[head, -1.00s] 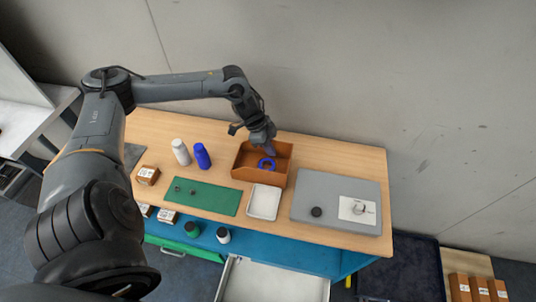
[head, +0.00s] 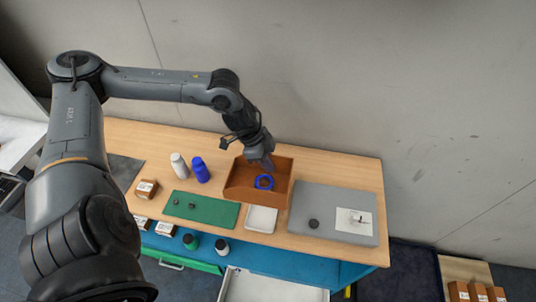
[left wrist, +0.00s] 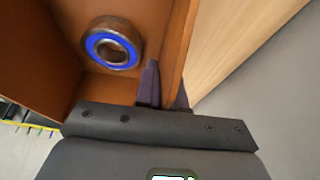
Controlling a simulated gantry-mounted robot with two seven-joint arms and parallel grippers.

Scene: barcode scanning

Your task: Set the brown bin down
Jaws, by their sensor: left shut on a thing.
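The brown bin (head: 240,193) is at the back middle of the wooden table in the head view. A ring with a blue face (head: 264,182) lies inside it. In the left wrist view the bin's wall (left wrist: 179,45) runs between the two fingers of my left gripper (left wrist: 165,88), which is shut on it. The blue-faced metal ring (left wrist: 112,44) shows beside the fingers, inside the bin. In the head view my left gripper (head: 264,163) is at the bin's back wall. I cannot tell whether the bin's underside touches the table. My right gripper is not in view.
A white tray (head: 261,219) is just in front of the bin. A grey board (head: 335,207) lies to its right and a green mat (head: 202,209) to its left. A white bottle (head: 179,166) and a blue bottle (head: 200,170) stand left of it.

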